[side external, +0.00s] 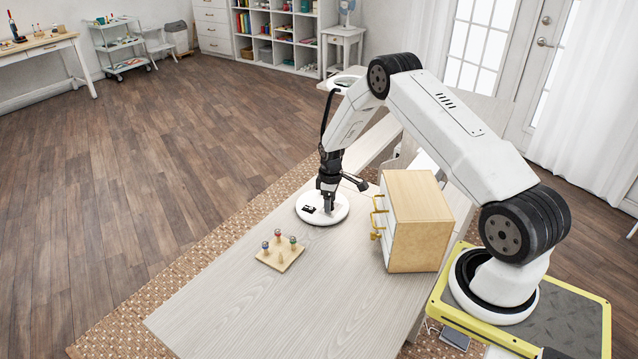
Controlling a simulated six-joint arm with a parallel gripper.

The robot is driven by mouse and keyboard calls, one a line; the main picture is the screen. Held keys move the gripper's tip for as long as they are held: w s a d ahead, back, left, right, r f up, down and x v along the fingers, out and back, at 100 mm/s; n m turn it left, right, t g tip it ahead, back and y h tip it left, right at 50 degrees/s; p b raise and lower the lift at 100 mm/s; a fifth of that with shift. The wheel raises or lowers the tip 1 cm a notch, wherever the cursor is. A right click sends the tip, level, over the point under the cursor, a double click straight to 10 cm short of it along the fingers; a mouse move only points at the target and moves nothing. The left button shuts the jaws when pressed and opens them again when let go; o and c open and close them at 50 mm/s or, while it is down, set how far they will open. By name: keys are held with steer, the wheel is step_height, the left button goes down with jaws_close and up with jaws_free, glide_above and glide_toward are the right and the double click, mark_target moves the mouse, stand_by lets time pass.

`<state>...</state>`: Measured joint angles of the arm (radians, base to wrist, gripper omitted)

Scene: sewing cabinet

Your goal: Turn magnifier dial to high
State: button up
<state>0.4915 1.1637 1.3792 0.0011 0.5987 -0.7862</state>
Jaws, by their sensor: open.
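The magnifier's round white base (341,212) stands on the table's far part. A small black patch (308,209) shows on its left side; whether it is the dial or its marking is too small to tell. A dark curved stem rises by my arm to a white head (343,82), partly hidden behind the arm. My gripper (328,207) points down over the base, just right of the black patch. It is open, with no held object visible. Its fingertips cover part of the base; I cannot tell whether they touch it or the dial.
A small wooden cabinet (421,222) with white drawer fronts and brass-coloured handles stands right of the base. A wooden peg board (281,258) with several small spools lies in front, to the left. The near part of the pale table (270,315) is clear.

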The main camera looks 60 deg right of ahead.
steer(key=shift+f, duration=0.25)
jaws_close()
